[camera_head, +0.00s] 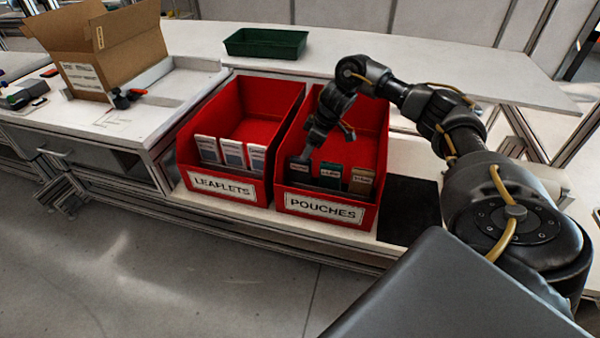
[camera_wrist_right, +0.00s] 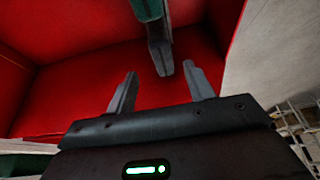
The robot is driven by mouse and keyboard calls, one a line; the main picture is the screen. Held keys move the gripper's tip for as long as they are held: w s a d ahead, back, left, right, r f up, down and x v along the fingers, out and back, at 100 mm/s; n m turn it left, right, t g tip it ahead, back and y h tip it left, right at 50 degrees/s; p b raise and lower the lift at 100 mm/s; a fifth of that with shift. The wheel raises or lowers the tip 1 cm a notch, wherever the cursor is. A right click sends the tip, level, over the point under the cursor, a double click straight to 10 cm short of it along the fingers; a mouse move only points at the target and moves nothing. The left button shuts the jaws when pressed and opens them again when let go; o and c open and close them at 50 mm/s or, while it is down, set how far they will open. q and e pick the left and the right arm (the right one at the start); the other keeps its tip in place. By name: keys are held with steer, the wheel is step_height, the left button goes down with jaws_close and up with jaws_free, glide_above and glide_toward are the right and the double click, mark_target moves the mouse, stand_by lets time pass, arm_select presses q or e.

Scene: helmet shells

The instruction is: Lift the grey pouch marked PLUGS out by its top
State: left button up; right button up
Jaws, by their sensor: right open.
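The red bin labelled POUCHES (camera_head: 325,208) holds a row of three pouches at its front. The left one (camera_head: 299,172) looks dark grey; its label is too small to read, and my arm partly covers it. A green pouch (camera_head: 331,172) stands in the middle and a brown one (camera_head: 361,180) at the right. My right gripper (camera_head: 304,154) points down into the bin at the left pouch's top. In the right wrist view my right gripper (camera_wrist_right: 160,69) is open, with a narrow grey edge (camera_wrist_right: 158,45), probably the grey pouch, just ahead between its fingers. My left gripper is out of view.
A red bin labelled LEAFLETS (camera_head: 222,187) with three white leaflets stands close on the left. A green tray (camera_head: 266,43) and an open cardboard box (camera_head: 105,45) are behind. The POUCHES bin's walls enclose my gripper; its back part is empty.

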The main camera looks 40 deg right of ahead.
mark_target(301, 175)
steer(key=shift+w+a+f, duration=0.15)
steer(key=shift+w+f, duration=0.1)
steer(key=shift+f, duration=0.3)
steer(key=shift+a+f, duration=0.15)
steer(key=shift+f, duration=0.1)
steer(key=x, duration=0.3)
steer(key=shift+a+f, duration=0.15)
steer(key=shift+f, duration=0.2)
steer(key=shift+w+f+b, duration=0.2)
steer(key=shift+f+b, duration=0.1)
steer(key=shift+f, duration=0.1)
steer(key=shift+a, duration=0.1)
steer(key=shift+c, duration=0.8)
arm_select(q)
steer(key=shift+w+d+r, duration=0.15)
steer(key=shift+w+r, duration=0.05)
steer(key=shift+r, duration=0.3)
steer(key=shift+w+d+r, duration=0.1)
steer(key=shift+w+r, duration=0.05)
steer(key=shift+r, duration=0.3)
arm_select(e)
jaws_close()
